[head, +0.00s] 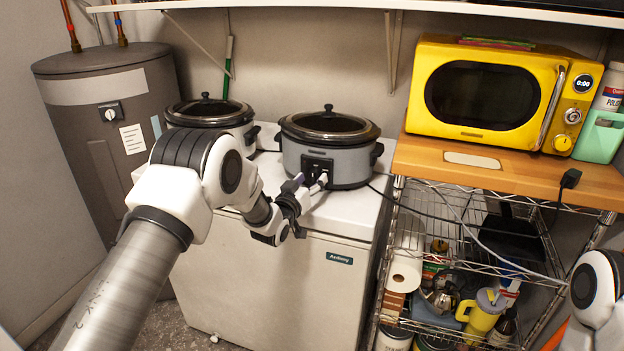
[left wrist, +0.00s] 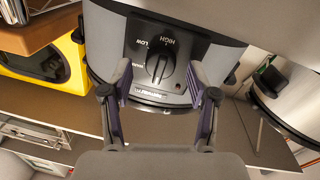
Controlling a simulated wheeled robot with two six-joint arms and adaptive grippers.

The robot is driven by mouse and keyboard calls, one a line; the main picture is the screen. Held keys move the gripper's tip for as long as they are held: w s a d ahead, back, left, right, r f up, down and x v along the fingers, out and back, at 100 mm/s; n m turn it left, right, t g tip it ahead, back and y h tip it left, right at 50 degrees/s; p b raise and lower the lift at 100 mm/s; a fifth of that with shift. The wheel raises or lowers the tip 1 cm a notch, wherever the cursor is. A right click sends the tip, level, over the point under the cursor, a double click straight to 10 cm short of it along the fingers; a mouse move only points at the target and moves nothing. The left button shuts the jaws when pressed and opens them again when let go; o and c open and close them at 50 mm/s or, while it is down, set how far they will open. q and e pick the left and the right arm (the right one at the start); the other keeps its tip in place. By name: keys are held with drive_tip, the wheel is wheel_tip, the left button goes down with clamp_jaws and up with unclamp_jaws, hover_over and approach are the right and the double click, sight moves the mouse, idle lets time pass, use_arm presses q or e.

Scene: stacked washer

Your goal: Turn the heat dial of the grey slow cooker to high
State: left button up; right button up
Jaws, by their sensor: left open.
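The grey slow cooker (head: 343,160) with a dark lid stands on the white appliance in the head view. Its black control panel faces me. In the left wrist view the heat dial (left wrist: 160,64) is a black knob on the panel with HIGH, LOW and other labels. The knob's ridge runs roughly up and down in the picture, close to in line with HIGH; I cannot tell which end points. My left gripper (head: 308,182) is open at the panel, and in the left wrist view its fingers (left wrist: 160,86) lie either side of the dial, apart from it.
A second slow cooker (head: 209,113) stands left of the grey one on the white appliance (head: 285,285). A yellow microwave (head: 490,95) sits on a wooden top (head: 420,160) to the right, above a wire rack. A black cord runs from the grey cooker. A shelf hangs above.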

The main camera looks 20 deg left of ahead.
use_arm(q)
drive_tip(key=shift+w, duration=0.6)
drive_tip(key=shift+s, duration=0.1)
clamp_jaws()
